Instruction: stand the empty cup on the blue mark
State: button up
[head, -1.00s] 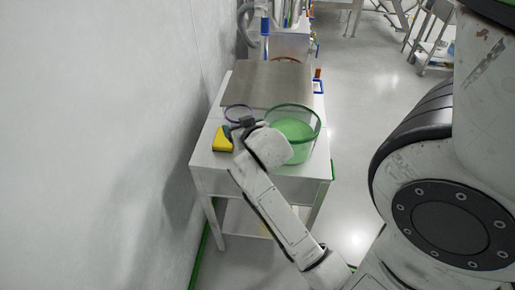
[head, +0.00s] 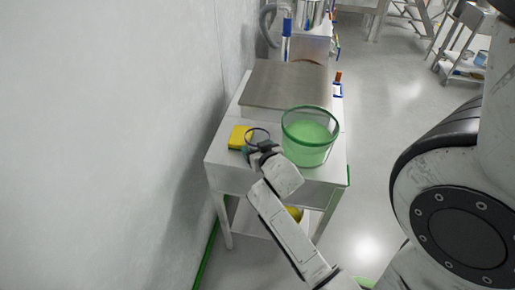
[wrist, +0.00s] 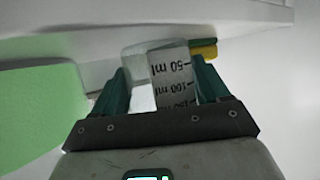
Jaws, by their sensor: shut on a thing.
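The cup is clear, with dark volume lines and numbers, and stands between my green fingers in the wrist view (wrist: 172,75). My gripper is shut on the cup, near the front edge of the white table, between a yellow sponge and a green tub. A small blue-outlined square (head: 338,91) shows at the table's right side, by the metal plate; I cannot tell whether it is the blue mark. The cup's lower part is hidden in the head view.
The white table (head: 222,153) holds a yellow-and-green sponge (head: 238,136), a green tub with green contents (head: 310,138) and a raised metal plate (head: 285,84). A brown-topped item (head: 337,77) stands near the blue square. A wall runs along the left; open floor lies to the right.

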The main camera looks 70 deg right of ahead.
jog(key=shift+f, duration=0.15)
jog(key=o, duration=1.8)
jog(key=shift+o, duration=0.2)
